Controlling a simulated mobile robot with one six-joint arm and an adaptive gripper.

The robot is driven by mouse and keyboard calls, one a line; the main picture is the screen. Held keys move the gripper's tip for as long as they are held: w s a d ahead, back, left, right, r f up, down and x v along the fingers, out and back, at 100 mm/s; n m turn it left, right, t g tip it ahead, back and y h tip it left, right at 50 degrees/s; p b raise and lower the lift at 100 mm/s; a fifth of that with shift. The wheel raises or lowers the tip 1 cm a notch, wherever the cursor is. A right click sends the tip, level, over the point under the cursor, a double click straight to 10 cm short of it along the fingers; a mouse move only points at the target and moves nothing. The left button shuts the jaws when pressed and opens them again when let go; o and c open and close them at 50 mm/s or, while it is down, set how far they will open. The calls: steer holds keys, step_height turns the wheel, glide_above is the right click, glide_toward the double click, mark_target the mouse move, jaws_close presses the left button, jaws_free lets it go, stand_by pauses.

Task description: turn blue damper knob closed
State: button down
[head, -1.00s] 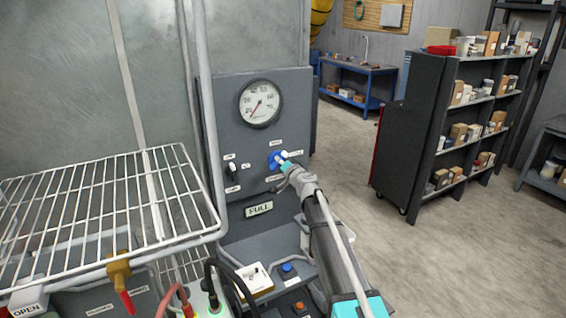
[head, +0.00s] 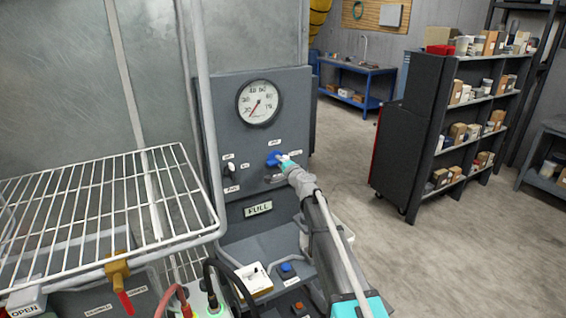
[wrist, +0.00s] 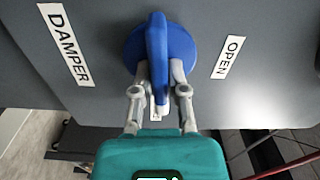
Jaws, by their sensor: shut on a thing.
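The blue damper knob (head: 273,158) is on the grey control panel (head: 222,105), below and right of the round gauge. In the wrist view the knob (wrist: 180,45) is a round blue disc with a raised ridge, which stands nearly upright in the picture. My gripper (wrist: 160,80) has one finger on each side of the ridge's lower part and is shut on it. A DAMPER label (wrist: 65,45) is left of the knob and an OPEN label (wrist: 228,57) is right of it. In the head view my gripper (head: 283,160) hides part of the knob.
The gauge (head: 258,103) is above the knob, and a small black switch (head: 230,168) is to its left. A FULL sign (head: 258,208) is below. A wire rack (head: 90,205) stands at left. Shelving (head: 412,140) stands at right, with open floor before it.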

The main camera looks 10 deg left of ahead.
steer(key=shift+w+a+m, duration=0.1)
steer(key=shift+w+m, duration=0.05)
steer(key=shift+m, duration=0.45)
steer(key=c, duration=0.7)
jaws_free()
steer(key=shift+o, duration=0.2)
steer(key=shift+s, duration=0.2)
steer(key=v, duration=1.1)
steer(key=shift+s+d, duration=0.25)
steer(key=shift+d, duration=0.1)
steer(key=shift+f, duration=0.1)
